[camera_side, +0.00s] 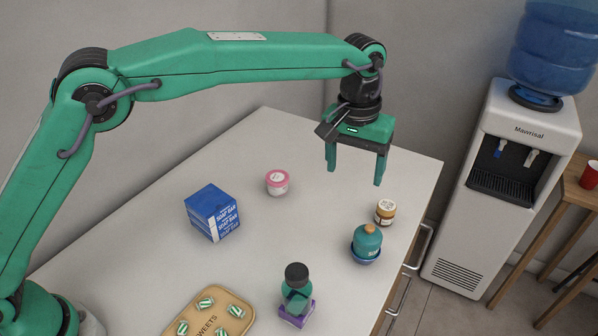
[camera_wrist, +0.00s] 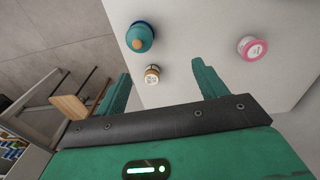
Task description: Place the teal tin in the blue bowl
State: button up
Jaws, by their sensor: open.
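My gripper (camera_side: 355,175) is open and empty. It hangs above the counter, behind and higher than the tin, apart from it. Its two fingers also show in the wrist view (camera_wrist: 160,69), pointing towards the counter.
A small brown jar (camera_side: 385,211) stands just behind the tin. A pink-lidded jar (camera_side: 277,182) and a blue soap box (camera_side: 212,213) stand left. A black-capped green bottle (camera_side: 296,283) on a purple base and a sweets tray (camera_side: 235,311) are in front. The counter's middle is clear.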

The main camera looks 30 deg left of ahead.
jog(key=s+a+r+t, duration=0.1)
jog(key=s+a+r, duration=0.4)
jog(key=a, duration=0.5)
jog(key=s+a+r+t, duration=0.1)
jog(key=s+a+r, duration=0.4)
jog(key=a, duration=0.5)
jog(key=s+a+f+t, duration=0.1)
jog(key=s+a+f, duration=0.1)
jog(key=s+a, duration=0.4)
jog(key=s+a+f+t, duration=0.2)
jog(key=s+a, duration=0.4)
jog(key=s, duration=0.5)
jog(key=shift+s+f+m, duration=0.3)
jog(key=shift+s+f, duration=0.05)
jog(key=shift+f, duration=0.5)
